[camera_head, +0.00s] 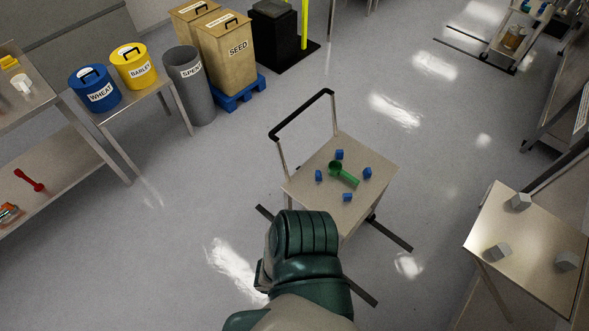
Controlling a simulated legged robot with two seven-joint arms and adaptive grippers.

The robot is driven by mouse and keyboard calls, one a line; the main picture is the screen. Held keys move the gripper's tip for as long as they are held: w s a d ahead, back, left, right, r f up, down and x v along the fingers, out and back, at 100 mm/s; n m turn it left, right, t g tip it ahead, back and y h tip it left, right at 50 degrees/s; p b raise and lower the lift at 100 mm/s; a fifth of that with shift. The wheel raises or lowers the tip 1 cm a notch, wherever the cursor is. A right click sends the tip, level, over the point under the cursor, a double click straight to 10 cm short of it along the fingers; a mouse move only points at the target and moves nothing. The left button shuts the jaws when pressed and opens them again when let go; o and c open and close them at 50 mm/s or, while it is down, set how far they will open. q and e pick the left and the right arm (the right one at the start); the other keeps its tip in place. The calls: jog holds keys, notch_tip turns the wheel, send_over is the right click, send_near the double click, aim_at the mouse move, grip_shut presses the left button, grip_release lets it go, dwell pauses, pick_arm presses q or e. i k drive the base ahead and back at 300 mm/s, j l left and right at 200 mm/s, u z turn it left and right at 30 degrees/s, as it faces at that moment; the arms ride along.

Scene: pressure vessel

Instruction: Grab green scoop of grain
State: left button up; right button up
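A green scoop (344,174) lies on the beige top of a small cart (318,194) in the middle of the head view. Its round bowl is at the upper left and its handle runs to the lower right. Several small blue blocks stand around it, with one blue block (340,154) behind it and another (347,197) in front. Whether grain is in the scoop is too small to tell. I can make out neither gripper. A dark green and beige part of my own body rises from the bottom edge, in front of the cart's near side.
Blue WHEAT (100,94) and yellow BARLEY (141,72) buckets stand on a table at upper left. A grey SPENT bin (194,98) and SEED box (228,62) stand beside it. A right-hand table (501,230) holds grey blocks. The cart's black handle (301,114) rises behind it.

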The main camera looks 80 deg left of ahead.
aim_at(334, 167)
jog(key=u, duration=2.35)
